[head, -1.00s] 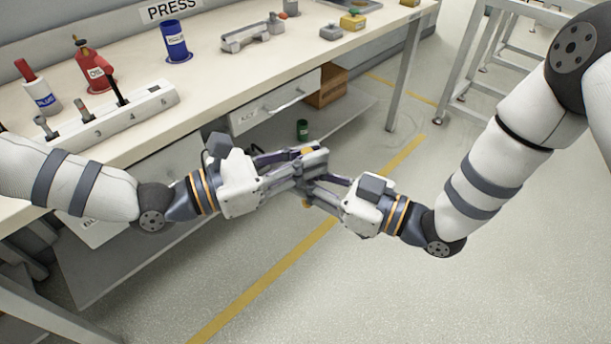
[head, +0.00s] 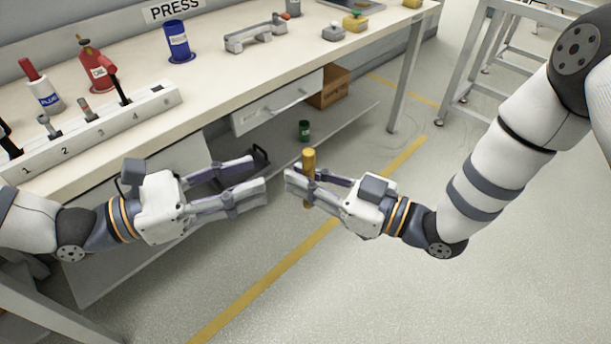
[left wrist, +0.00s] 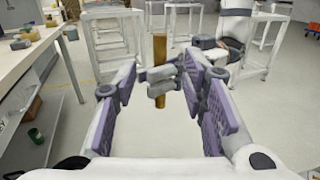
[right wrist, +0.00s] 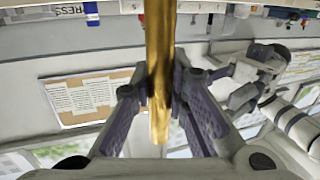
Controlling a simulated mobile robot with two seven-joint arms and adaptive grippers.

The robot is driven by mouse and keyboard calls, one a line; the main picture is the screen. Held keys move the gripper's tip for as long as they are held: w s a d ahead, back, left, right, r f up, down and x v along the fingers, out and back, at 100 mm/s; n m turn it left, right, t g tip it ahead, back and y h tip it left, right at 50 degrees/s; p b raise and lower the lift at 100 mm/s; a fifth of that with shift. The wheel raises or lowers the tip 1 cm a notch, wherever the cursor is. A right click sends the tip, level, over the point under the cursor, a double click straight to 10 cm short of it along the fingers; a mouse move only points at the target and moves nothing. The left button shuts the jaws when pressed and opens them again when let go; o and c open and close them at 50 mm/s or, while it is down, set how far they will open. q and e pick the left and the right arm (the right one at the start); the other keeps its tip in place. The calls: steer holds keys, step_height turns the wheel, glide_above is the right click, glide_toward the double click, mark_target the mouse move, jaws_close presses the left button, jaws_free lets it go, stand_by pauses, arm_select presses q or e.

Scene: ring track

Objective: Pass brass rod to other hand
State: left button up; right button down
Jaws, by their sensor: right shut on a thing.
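The brass rod (head: 308,160) stands roughly upright in my right gripper (head: 297,180), in front of the bench. The right fingers are shut on it, with its ends showing above and below them. In the right wrist view the rod (right wrist: 159,70) runs between the purple finger pads. In the left wrist view the rod (left wrist: 159,50) shows beyond the fingertips, with the right gripper's fingers around it. My left gripper (head: 260,178) is open and empty, its fingers pointing at the rod from the left with a gap between.
The bench (head: 215,85) carries a numbered rack (head: 90,135), a blue cup (head: 177,40), a red can (head: 95,72) and a grey fixture (head: 253,36). Below are a cardboard box (head: 330,86) and a green cup (head: 304,130) on a shelf.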

arm_select(q)
steer(key=s+f+m+g+y, duration=0.2)
steer(key=s+f+m+y, duration=0.25)
steer(key=f, duration=0.45)
steer(key=s+f+m+g+y, duration=0.25)
steer(key=s+f+m, duration=0.2)
steer(key=f, duration=0.45)
steer(key=s+a+f+m+g+y, duration=0.2)
steer(key=s+a+f+m+y, duration=0.2)
steer(key=s+m, duration=0.3)
steer(key=s+a+f+m+g+y, duration=0.3)
steer(key=s+a+f+m+y, duration=0.1)
steer(key=s+a+m, duration=0.3)
steer(key=shift+s+f+y, duration=0.15)
steer(key=shift+s+y, duration=0.25)
steer(key=shift+s, duration=0.75)
steer(key=shift+g, duration=0.25)
